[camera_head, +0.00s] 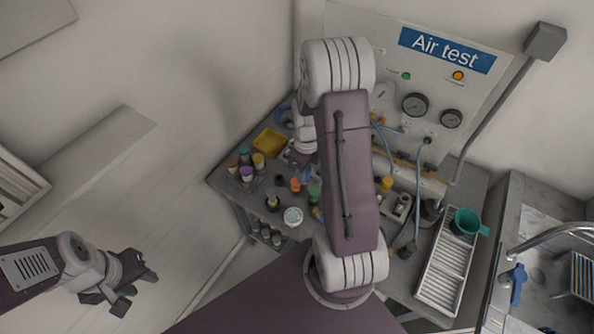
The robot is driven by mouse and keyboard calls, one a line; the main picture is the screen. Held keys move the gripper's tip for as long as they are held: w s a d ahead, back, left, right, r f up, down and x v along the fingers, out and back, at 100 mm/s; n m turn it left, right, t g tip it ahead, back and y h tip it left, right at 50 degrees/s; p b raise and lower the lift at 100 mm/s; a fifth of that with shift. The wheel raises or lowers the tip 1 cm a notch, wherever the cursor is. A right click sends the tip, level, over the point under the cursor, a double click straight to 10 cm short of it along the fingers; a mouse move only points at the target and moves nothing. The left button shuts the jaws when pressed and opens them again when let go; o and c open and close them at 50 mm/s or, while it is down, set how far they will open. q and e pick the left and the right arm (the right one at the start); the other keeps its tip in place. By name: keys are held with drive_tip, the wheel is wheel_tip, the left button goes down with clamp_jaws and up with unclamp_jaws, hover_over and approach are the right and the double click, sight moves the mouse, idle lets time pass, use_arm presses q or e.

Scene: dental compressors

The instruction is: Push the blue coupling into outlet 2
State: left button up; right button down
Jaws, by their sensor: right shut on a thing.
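The Air test panel (395,75) stands at the back of the bench. Hoses run from fittings (428,140) low on it; their outlet numbers are too small to read. My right arm crosses the middle of the view and covers the panel's left part. My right gripper (297,158) is partly hidden by the arm, low over the bench's back left. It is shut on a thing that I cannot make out. I cannot pick out the blue coupling with certainty. My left gripper (135,291) is open and empty at the lower left, away from the bench.
A yellow tray (270,141), several coloured-capped bottles (247,173) and a white round dish (293,216) are on the bench's left. A white rack (445,270) and a green cup (466,221) are at the right, beside a sink. Space around my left gripper is clear.

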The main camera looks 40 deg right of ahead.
drive_tip(key=shift+s, duration=0.2)
drive_tip(key=shift+w+r, duration=0.2)
drive_tip(key=shift+r, duration=0.05)
drive_tip(key=w+d+r+p, duration=0.35)
drive_tip(key=w+d, duration=0.35)
drive_tip(key=w, duration=0.4)
drive_tip(key=shift+w+d+f+b, duration=0.3)
drive_tip(key=shift+d+f, duration=0.5)
drive_tip(key=shift+f, duration=0.6)
drive_tip(key=shift+w+d+f+b, duration=0.2)
drive_tip(key=shift+d+f+b, duration=0.2)
drive_tip(key=shift+d+f, duration=0.7)
drive_tip(key=shift+w+d+f+b, duration=0.3)
drive_tip(key=shift+d+f, duration=0.2)
drive_tip(key=shift+f, duration=1.15)
drive_tip(key=shift+f, duration=0.1)
